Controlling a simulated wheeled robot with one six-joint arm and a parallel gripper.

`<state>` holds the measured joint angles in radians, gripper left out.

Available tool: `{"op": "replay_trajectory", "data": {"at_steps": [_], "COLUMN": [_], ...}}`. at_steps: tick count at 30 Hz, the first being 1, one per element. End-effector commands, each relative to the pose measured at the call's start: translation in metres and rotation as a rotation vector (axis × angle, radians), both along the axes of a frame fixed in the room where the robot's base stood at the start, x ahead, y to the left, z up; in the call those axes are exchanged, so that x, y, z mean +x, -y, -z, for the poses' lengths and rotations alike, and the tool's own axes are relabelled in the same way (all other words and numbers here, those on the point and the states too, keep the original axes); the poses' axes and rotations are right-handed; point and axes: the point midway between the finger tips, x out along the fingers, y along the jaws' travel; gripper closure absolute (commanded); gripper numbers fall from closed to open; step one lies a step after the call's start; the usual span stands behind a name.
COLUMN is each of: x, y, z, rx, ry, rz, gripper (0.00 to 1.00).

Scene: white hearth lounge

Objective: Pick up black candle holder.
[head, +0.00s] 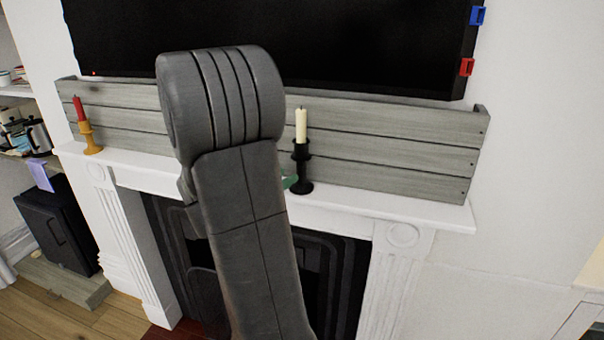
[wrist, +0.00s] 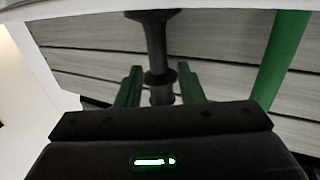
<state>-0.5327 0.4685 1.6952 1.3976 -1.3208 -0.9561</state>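The black candle holder (head: 302,168) stands upright on the white mantel in the head view, right of my arm, with a cream candle (head: 301,126) in it. In the wrist view the picture is upside down and the holder (wrist: 156,47) hangs from the mantel at the top. My gripper (wrist: 160,88) is open, with green fingers on either side of the holder's upper part and candle. Gaps show between fingers and holder; contact is not visible. In the head view my grey arm hides most of the gripper.
The mantel (head: 345,215) is backed by grey wooden planks (head: 400,150), with a black TV (head: 350,40) above. An orange holder (head: 90,142) with a red candle (head: 79,108) stands at the left. A long green thing (wrist: 280,60) is right of the holder in the wrist view.

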Motion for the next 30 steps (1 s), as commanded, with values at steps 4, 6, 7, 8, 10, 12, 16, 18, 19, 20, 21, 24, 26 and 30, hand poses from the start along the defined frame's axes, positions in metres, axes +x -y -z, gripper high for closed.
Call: {"op": "replay_trajectory", "data": {"at_steps": [4,6,7,8,10,12,16,18,19,20,21,24,26,30], "x": [0.011,0.013,0.014,0.016,0.021,0.029,0.042,0.047,0.048,0.049,0.050,0.050,0.050,0.049], "y": [0.011,0.013,0.014,0.015,0.022,0.030,0.043,0.047,0.048,0.049,0.049,0.049,0.049,0.049], "z": [0.000,0.000,-0.001,-0.001,-0.002,-0.004,-0.003,-0.002,-0.002,-0.002,-0.002,-0.002,-0.002,-0.002], "rx": [-0.001,0.000,0.000,0.001,0.000,-0.001,0.000,0.001,0.001,0.000,0.000,0.001,0.000,0.000], "ry": [-0.001,0.000,0.000,-0.001,-0.001,-0.002,-0.001,-0.001,-0.001,0.000,0.000,0.001,0.000,0.000], "rz": [0.001,0.001,0.000,0.000,0.002,0.003,0.002,0.001,0.000,0.000,-0.001,-0.001,-0.001,-0.001], "gripper": [0.66,0.66,0.66,0.66,0.66,0.66,0.66,0.66,0.66,0.66,0.66,0.66,0.66,0.89]}}
